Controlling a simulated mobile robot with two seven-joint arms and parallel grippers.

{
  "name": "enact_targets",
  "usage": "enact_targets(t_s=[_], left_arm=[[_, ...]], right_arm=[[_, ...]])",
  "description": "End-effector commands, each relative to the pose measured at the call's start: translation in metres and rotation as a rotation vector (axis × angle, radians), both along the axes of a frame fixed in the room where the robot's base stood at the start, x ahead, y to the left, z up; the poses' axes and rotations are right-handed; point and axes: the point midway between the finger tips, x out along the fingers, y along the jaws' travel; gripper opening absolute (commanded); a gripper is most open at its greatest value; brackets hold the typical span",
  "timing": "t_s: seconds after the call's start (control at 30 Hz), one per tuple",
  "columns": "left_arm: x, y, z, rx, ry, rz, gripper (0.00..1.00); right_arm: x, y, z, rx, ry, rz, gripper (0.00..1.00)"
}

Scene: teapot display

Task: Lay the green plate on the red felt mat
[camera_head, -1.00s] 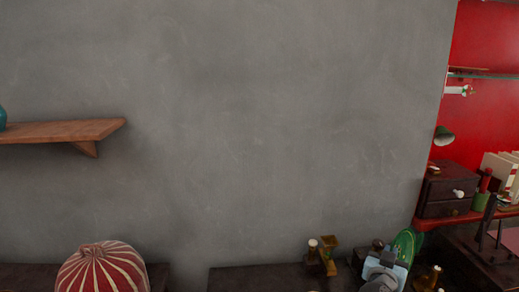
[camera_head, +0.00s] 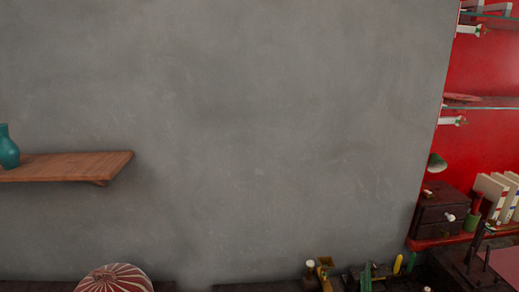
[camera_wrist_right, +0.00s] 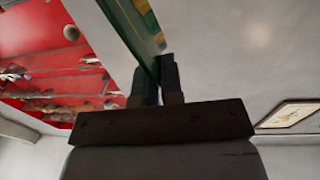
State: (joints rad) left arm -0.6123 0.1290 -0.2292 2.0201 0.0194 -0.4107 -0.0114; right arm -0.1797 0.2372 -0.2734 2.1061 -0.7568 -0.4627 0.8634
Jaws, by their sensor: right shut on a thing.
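The green plate (camera_wrist_right: 128,28) shows edge-on in the right wrist view, running up and left out of my right gripper (camera_wrist_right: 155,88). The gripper's two dark fingers are shut on its edge. In the head view the plate (camera_head: 366,277) is a thin green sliver at the bottom edge, and the gripper there is too small and dark to make out. A flat dull-red sheet (camera_head: 505,263) lies at the far right of the head view; it may be the red felt mat, but I cannot be sure. My left gripper is not in view.
A wooden wall shelf (camera_head: 75,167) holds a teal vase (camera_head: 8,148). A red striped round thing (camera_head: 115,279) is at bottom left. Small brass items (camera_head: 324,270) stand on the dark counter. A dark drawer box (camera_head: 440,212) and upright books (camera_head: 494,194) are at right.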

Motion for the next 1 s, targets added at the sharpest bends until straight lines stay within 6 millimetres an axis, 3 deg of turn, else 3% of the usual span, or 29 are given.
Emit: enact_targets(t_s=[0.03, 0.23, 1.0], left_arm=[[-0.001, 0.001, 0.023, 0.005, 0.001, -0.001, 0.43], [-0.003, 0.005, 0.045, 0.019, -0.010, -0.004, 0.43], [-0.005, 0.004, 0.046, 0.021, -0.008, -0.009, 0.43]], right_arm=[[-0.008, 0.000, 0.023, 0.001, 0.003, 0.000, 0.00], [-0.028, -0.001, 0.046, -0.003, 0.003, -0.001, 0.00], [-0.033, 0.002, 0.053, -0.004, -0.005, 0.013, 0.00]])
